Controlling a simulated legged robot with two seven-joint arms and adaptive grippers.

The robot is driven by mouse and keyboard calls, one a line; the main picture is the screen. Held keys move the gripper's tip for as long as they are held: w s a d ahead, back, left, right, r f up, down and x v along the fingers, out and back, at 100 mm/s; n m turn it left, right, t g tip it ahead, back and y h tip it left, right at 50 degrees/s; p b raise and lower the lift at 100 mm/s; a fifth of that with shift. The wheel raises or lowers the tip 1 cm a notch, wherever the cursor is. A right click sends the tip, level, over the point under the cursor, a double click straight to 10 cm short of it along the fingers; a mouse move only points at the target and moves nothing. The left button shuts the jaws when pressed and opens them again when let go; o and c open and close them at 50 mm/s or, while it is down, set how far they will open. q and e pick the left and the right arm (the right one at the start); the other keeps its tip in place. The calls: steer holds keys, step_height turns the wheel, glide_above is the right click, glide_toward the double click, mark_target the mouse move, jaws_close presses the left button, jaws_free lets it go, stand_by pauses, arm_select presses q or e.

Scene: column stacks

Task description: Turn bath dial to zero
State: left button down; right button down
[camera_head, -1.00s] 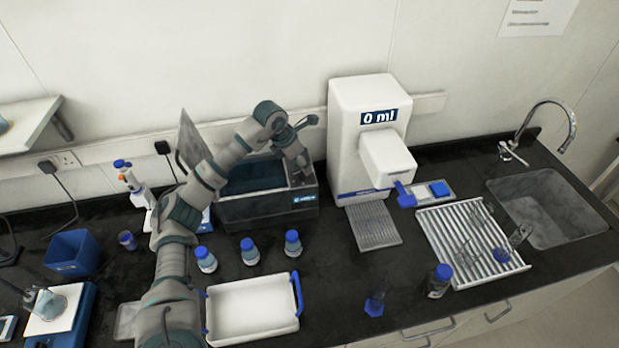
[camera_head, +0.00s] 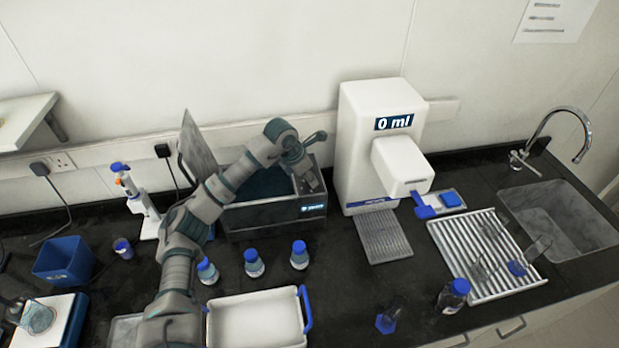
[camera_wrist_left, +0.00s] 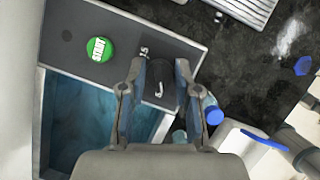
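The water bath (camera_head: 272,215) is a dark grey tank with bluish water, standing against the back wall in the head view. My left gripper (camera_head: 312,178) points down over the control panel at its right end. In the left wrist view, a black dial (camera_wrist_left: 160,80) on the grey panel lies between the two fingers of my left gripper (camera_wrist_left: 158,72). The fingers are parted, one on each side of the dial; I cannot tell whether they touch it. A green round button (camera_wrist_left: 99,49) is on the same panel. My right gripper is not in view.
A white dispenser reading "0 ml" (camera_head: 378,150) stands just right of the bath. Several blue-capped bottles (camera_head: 254,264) and a white tray (camera_head: 255,322) are in front. A raised grey lid (camera_head: 197,150) is at the bath's left. A sink (camera_head: 560,215) is far right.

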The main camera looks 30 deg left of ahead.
arm_select(q)
steer(key=shift+s+a+f, duration=0.1)
steer(key=shift+a+f, duration=0.1)
steer(key=shift+f, duration=0.05)
steer(key=shift+d+n, duration=0.2)
steer(key=shift+n, duration=0.2)
steer(key=shift+d+n+y, duration=0.1)
steer(key=shift+n+y, duration=0.4)
steer(key=shift+n, duration=0.2)
steer(key=shift+s+f+n+y, duration=0.1)
steer(key=shift+n+y, duration=0.2)
steer(key=shift+n, duration=0.5)
steer(key=n+y, duration=0.2)
steer(key=n, duration=0.4)
steer(key=shift+d+f+b, duration=0.1)
steer(key=shift+b, duration=0.25)
steer(key=n+y, duration=0.1)
steer(key=n, duration=0.2)
steer(key=shift+n+y, duration=0.4)
steer(key=shift+n, duration=0.1)
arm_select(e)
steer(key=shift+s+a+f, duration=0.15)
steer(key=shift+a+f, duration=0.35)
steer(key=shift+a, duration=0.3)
